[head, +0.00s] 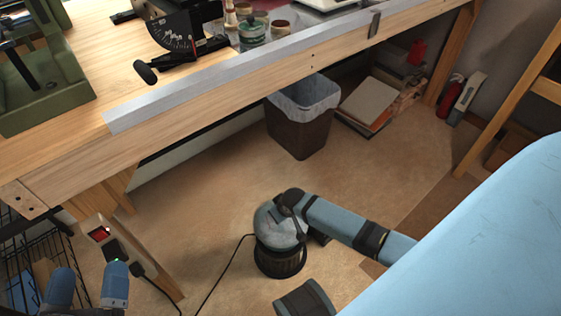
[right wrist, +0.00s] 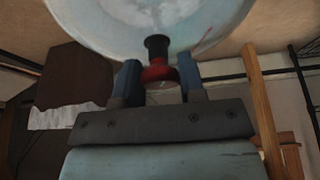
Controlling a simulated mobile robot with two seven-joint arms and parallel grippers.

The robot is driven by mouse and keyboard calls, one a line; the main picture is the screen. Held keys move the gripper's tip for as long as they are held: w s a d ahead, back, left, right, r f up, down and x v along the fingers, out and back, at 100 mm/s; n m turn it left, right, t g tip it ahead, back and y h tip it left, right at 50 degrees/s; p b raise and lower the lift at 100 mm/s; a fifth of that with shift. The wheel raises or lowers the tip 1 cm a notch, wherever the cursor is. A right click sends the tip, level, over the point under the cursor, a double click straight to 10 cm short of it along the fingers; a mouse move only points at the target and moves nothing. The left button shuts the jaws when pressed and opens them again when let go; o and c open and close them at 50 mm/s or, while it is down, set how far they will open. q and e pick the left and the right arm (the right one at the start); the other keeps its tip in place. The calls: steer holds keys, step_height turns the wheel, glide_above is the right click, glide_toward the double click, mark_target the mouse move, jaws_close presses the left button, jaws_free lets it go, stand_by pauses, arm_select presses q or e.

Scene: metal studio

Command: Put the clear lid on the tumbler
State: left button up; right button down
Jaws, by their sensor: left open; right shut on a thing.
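The tumbler (head: 280,264), dark with a ribbed side, stands on the floor. In the right wrist view my right gripper (right wrist: 158,80) is shut on the red and black knob of the clear lid (right wrist: 135,18), a wide see-through disc. I cannot tell whether the lid touches the tumbler's rim. My left gripper (head: 88,278) is open and empty at the lower left, in front of the power strip (head: 107,240) as seen.
The wooden workbench (head: 230,101) crosses the upper left, with tools and jars on it. A lined waste bin (head: 298,132) stands under it. A black cord (head: 222,268) runs over the floor from the tumbler. Open floor (head: 210,205) surrounds the tumbler.

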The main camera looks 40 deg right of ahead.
steer(key=shift+f, duration=0.1)
steer(key=c, duration=0.7)
jaws_free()
steer(key=p+v, duration=0.2)
steer(key=v, duration=0.2)
steer(key=shift+w, duration=0.1)
arm_select(q)
steer(key=f+p, duration=0.1)
steer(key=a+f+g+y+p, duration=0.2)
steer(key=f, duration=0.1)
steer(key=shift+a, duration=0.25)
arm_select(e)
steer(key=v, duration=0.8)
